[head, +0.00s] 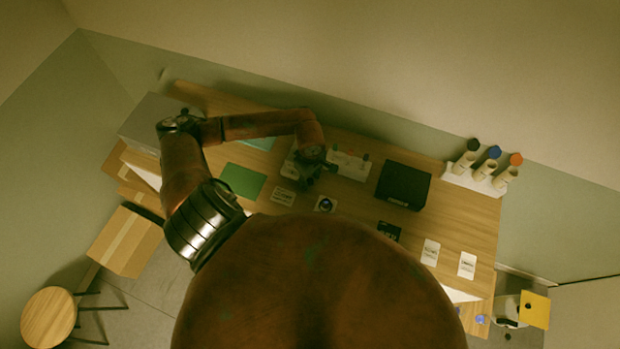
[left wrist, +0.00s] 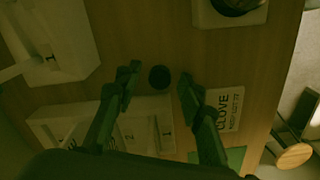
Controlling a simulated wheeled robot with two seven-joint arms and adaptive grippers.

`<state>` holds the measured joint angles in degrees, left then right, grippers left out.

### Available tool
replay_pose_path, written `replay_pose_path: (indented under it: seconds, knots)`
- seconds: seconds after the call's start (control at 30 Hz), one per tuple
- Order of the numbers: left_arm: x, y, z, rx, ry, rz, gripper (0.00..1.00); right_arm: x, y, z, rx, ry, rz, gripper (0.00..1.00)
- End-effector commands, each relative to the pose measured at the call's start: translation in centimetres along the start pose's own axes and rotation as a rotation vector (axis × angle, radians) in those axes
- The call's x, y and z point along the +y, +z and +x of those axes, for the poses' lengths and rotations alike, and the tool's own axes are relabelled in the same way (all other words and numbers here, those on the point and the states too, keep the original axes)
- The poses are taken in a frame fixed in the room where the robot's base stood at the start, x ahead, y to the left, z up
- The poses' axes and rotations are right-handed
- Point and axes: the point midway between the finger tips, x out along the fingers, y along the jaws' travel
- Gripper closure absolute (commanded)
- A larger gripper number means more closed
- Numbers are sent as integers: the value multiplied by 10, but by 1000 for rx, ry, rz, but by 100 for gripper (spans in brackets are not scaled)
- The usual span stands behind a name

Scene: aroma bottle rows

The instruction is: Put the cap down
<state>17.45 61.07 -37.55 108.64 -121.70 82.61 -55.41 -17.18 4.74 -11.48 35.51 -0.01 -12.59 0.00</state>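A small round dark cap (left wrist: 160,77) shows in the left wrist view, between the fingertips of my left gripper (left wrist: 159,74). The fingers are spread, with a gap to the cap on both sides. The cap appears to rest on the wooden table, though its exact height is hard to tell. In the head view my left gripper (head: 310,172) is low over the table's middle, and the cap cannot be made out there. My right gripper is not in view.
A numbered white rack (left wrist: 150,134) and a CLOVE card (left wrist: 226,108) lie close to the left fingers. A black box (head: 403,185) stands to the right. Bottles with black, blue and orange caps stand in a white rack (head: 474,181). A green sheet (head: 243,180) lies left.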

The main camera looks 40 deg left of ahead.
Motion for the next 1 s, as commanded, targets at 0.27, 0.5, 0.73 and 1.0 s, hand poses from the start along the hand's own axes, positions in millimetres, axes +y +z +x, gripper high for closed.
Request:
replay_pose_path:
  seconds: [0.27, 0.5, 0.73, 1.0]
  knots:
    - [2, -1, -24, 2, 5, 4, 64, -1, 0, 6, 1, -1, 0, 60]
    - [1, -1, -75, 3, 5, 3, 64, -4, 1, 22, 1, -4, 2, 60]
    - [1, 0, -112, 1, 2, 1, 64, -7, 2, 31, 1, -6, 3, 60]
    - [0, 0, -123, 0, 0, 0, 64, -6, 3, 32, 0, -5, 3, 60]
